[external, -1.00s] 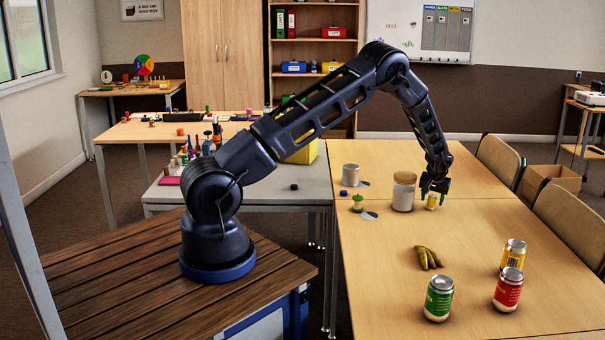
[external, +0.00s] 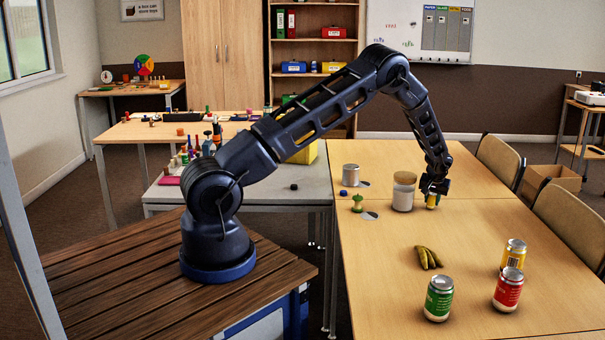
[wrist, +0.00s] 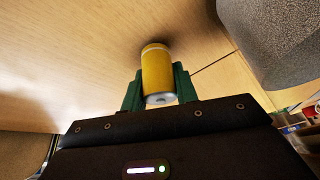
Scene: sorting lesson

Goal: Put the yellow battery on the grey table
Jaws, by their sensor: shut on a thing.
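The yellow battery (wrist: 156,72) stands between the two green fingers of my gripper (wrist: 158,88) in the wrist view. In the external view my gripper (external: 433,193) is low over the far part of the wooden table, shut on the battery (external: 431,201), of which only a little shows. I cannot tell whether the battery's lower end touches the wood. The grey table (external: 318,187) is to the left of the wooden table, beyond my base.
A tall jar (external: 403,192) stands just left of my gripper; a tin (external: 350,175) and an apple core (external: 358,203) are further left. Bananas (external: 427,257) and green, red and yellow cans are nearer. Bottles (external: 207,143) stand on the grey table's left; its right part is mostly clear.

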